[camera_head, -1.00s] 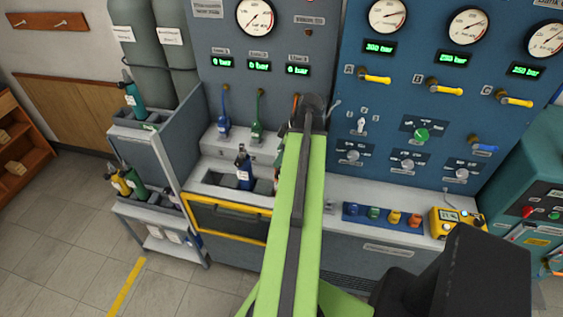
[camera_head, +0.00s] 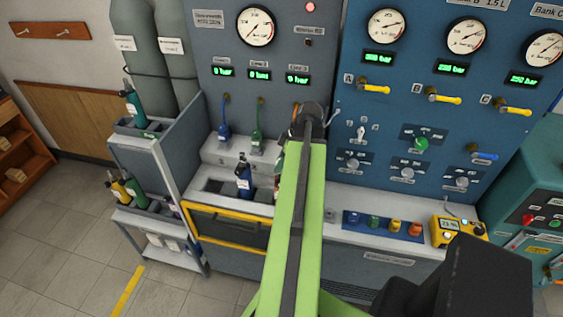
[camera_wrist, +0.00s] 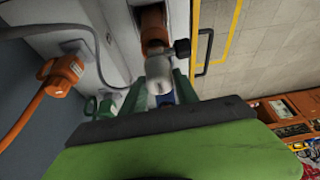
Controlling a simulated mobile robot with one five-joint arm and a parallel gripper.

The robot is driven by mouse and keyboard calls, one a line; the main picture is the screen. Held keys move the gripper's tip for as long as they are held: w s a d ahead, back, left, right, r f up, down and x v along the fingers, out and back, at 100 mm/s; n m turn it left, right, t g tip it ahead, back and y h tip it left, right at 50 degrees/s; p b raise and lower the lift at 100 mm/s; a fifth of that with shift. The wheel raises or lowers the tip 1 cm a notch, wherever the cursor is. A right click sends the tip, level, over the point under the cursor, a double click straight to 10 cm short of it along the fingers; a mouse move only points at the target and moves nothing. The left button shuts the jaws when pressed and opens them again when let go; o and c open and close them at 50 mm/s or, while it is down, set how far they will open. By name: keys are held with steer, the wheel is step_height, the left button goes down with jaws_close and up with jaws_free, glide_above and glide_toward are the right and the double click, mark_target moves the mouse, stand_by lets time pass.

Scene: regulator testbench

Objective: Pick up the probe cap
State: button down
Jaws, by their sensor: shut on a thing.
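In the wrist view my gripper (camera_wrist: 160,84) has green fingers on both sides of a pale, cylindrical cap-like piece (camera_wrist: 157,68). It is shut on this piece. A black knob (camera_wrist: 182,48) sticks out beside the piece, and an orange-brown cylinder (camera_wrist: 153,28) lies in line behind it. I cannot tell whether the pale piece is joined to these. Something blue (camera_wrist: 166,99) shows between the fingers. In the head view my arm reaches to the bench and hides the fingers and what they hold.
In the head view a blue bottle (camera_head: 244,176) stands in the bench well, and a blue block (camera_head: 383,225) holds several coloured caps. A yellow meter (camera_head: 458,231) stands at the right. The panel wall rises close behind.

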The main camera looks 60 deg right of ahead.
step_height(320, 180, up, 10)
steer(key=p, duration=0.9)
steer(key=shift+p, duration=0.35)
